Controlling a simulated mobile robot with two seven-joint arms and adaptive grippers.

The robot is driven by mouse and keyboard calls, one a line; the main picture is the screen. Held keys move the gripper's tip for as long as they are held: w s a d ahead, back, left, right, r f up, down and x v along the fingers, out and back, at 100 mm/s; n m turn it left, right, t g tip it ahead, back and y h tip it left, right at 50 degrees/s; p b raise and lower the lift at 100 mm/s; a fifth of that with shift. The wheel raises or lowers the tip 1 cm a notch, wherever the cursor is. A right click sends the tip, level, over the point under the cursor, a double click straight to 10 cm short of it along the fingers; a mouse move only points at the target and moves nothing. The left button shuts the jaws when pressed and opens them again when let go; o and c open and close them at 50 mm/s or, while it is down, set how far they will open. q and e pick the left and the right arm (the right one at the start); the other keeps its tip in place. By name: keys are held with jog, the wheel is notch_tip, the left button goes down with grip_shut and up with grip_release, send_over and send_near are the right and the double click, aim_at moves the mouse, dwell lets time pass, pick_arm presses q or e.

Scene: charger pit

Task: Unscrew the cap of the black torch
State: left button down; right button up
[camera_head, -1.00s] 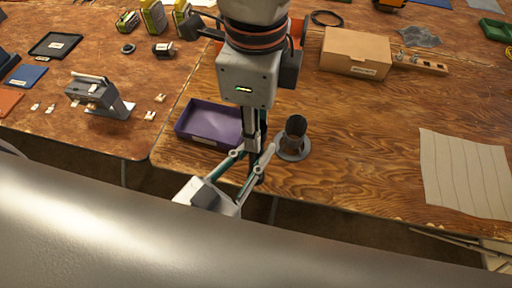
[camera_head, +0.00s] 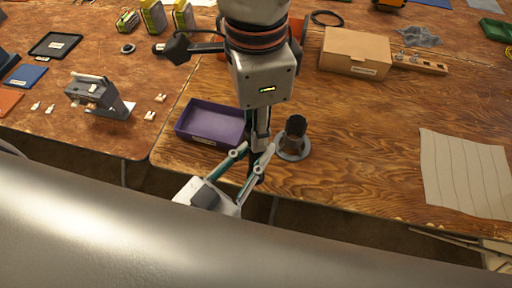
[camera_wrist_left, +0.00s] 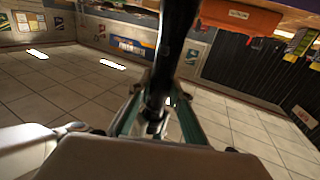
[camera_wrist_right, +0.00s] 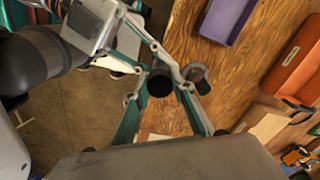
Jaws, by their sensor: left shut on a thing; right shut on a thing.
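The black torch stands roughly upright between my grippers, just off the table's front edge, and is largely hidden in the head view. In the left wrist view the torch (camera_wrist_left: 175,45) is a dark shaft between the fingers. My left gripper (camera_head: 256,153) comes from below and is shut around it from the side. My right gripper (camera_head: 259,138) points down from above and is shut on its upper end. In the right wrist view the torch's round black end (camera_wrist_right: 160,82) shows between the fingertips. The seam between cap and body is not visible.
A grey cup-shaped holder (camera_head: 293,146) on a round base stands right beside the grippers. A purple tray (camera_head: 210,124) lies to the left. A cardboard box (camera_head: 355,53) is farther back. A pale ridged sheet (camera_head: 465,174) lies right. The table between them is clear.

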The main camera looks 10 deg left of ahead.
jog(key=o, duration=1.1)
jog(key=shift+c, duration=0.2)
jog(key=m, duration=0.5)
jog(key=shift+m, duration=0.4)
jog(key=m, duration=0.4)
jog(key=shift+m, duration=0.8)
